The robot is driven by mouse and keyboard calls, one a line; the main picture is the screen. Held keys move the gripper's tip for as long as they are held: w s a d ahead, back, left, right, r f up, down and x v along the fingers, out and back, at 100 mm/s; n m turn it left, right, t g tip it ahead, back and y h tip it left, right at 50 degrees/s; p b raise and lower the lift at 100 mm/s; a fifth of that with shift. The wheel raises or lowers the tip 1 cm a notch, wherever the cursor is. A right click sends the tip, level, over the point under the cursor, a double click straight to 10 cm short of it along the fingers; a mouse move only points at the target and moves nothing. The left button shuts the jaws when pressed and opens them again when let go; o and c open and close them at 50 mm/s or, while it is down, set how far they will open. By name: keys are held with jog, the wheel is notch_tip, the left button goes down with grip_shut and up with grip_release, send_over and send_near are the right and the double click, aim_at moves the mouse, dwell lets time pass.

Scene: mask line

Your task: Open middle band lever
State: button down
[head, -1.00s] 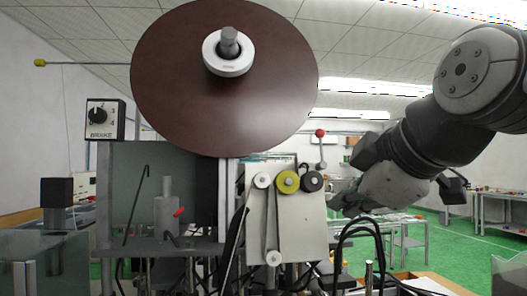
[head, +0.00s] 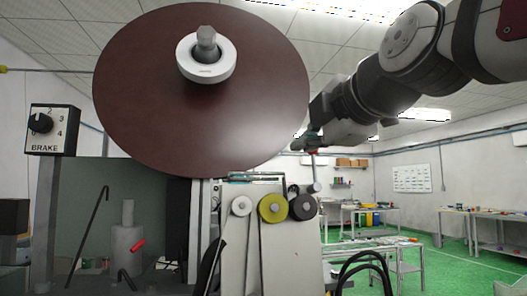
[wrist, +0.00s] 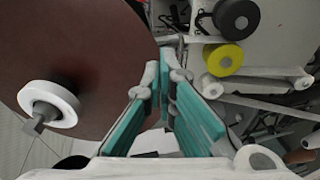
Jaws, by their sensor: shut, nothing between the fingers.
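The lever (head: 314,168) is a short grey rod rising from a pivot beside the rollers, just right of the large brown disc. Its red knob (head: 312,151) is partly covered by my gripper (head: 306,143) in the head view. My gripper is at the knob's height; I cannot tell whether they touch. In the wrist view the teal fingers of my gripper (wrist: 163,72) come together at the tips, with nothing seen between them. I cannot make out the lever clearly in the wrist view.
The brown disc (head: 150,90) stands close left of my gripper. White, yellow (head: 272,208) and black (head: 302,207) rollers sit on the panel below. A brake dial box (head: 53,130) is at the left. Open green floor and work tables (head: 490,215) lie at the right.

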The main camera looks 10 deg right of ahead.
aim_at(314, 157)
jog(key=p+x, duration=0.1)
jog(key=x, duration=0.8)
jog(key=shift+w, duration=0.15)
jog(key=d, duration=0.2)
jog(key=shift+s+d, duration=0.25)
jog(key=shift+d, duration=0.65)
jog(key=shift+d+r+m+b, duration=0.15)
jog(key=shift+d+m+b, duration=0.4)
jog(key=shift+m+b, duration=0.6)
jog(key=d+m+b, duration=0.2)
jog(key=m+b, duration=0.1)
jog(key=b, duration=0.1)
jog(key=shift+t+b, duration=0.3)
jog(key=shift+t, duration=0.1)
jog(key=d+m+b, duration=0.2)
jog(key=m+b, duration=0.1)
jog(key=d+m+b, duration=0.1)
jog(key=m, duration=0.1)
jog(key=shift+d+f+t+h+b, duration=0.15)
jog(key=shift+f+t+h+b, duration=0.15)
jog(key=shift+h+b, duration=0.1)
jog(key=shift+s+d, duration=0.1)
jog(key=shift+d, duration=0.05)
